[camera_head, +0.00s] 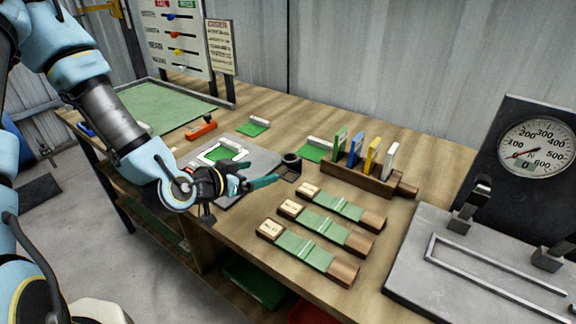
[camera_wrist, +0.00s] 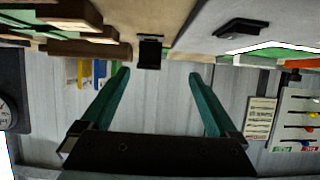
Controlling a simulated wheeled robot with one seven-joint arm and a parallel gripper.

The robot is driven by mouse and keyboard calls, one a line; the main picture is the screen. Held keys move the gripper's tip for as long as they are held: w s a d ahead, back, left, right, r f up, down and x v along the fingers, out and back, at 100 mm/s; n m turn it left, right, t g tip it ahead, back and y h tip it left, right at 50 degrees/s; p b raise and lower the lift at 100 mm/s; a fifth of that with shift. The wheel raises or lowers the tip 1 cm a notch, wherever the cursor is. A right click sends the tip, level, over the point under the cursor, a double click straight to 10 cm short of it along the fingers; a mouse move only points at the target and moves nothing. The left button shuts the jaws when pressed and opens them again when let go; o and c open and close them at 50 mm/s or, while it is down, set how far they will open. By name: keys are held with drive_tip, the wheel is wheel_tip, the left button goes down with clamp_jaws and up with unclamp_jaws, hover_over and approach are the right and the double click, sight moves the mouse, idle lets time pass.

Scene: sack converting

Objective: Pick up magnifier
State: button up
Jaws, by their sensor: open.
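A small black upright piece that looks like the magnifier (camera_head: 291,161) stands on the wooden bench, just left of the card block. It also shows in the wrist view (camera_wrist: 149,53), just beyond the fingertips and between their lines. My gripper (camera_head: 262,171) is open and empty, with its green fingers pointing toward this piece from the left. In the wrist view, the gap between the fingers (camera_wrist: 160,73) holds nothing. The piece appears apart from both fingers. Its lens cannot be made out.
A wooden block with coloured cards (camera_head: 370,180) stands right of the piece. Several green strips with wooden ends (camera_head: 320,228) lie nearer the front. A grey plate with a white frame (camera_head: 262,160) lies behind my gripper. A dial gauge rig (camera_head: 470,265) fills the right.

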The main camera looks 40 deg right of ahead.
sight(289, 158)
drive_tip(key=shift+s+d+r+h, duration=0.5)
drive_tip(key=shift+s+d+h, duration=0.1)
drive_tip(key=shift+s+d, duration=0.15)
drive_tip(key=shift+t, duration=0.3)
drive_tip(key=x, duration=0.4)
drive_tip(key=shift+w+d+r, duration=0.1)
drive_tip(key=shift+d+r, duration=0.05)
drive_tip(key=shift+d, duration=0.15)
drive_tip(key=p+x, duration=0.2)
drive_tip(key=x, duration=0.3)
drive_tip(key=shift+d+p, duration=0.3)
drive_tip(key=shift+d, duration=0.05)
drive_tip(key=shift+d+f, duration=0.2)
drive_tip(key=shift+f, duration=0.05)
drive_tip(key=shift+c, duration=0.2)
drive_tip(key=c, duration=1.4)
drive_tip(key=shift+r, duration=0.1)
